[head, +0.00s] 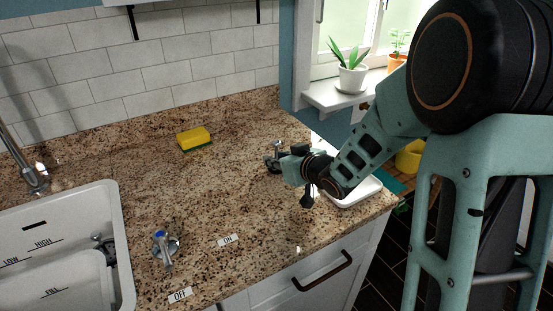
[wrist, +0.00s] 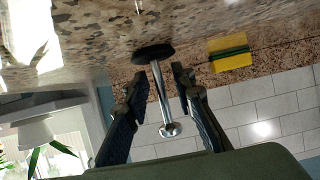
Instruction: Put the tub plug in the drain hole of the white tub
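The tub plug has a black disc and a chrome stem with a round knob; in the wrist view the plug (wrist: 157,88) stands between my two fingers, disc towards the counter. My gripper (wrist: 160,78) is open around the stem, with gaps on both sides. In the head view my gripper (head: 276,160) is low over the right part of the counter, and the plug's chrome knob (head: 279,144) shows beside it; the disc is hard to make out there. The white tub (head: 122,235) is at the far left, marked LOW, HIGH and FILL. I cannot see its drain hole clearly.
A yellow and green sponge (head: 194,138) lies near the back wall. A blue-tipped valve handle (head: 163,248) with ON and OFF labels stands beside the tub. A faucet (head: 30,172) rises behind it. A white tray (head: 358,192) is under my arm. The middle counter is clear.

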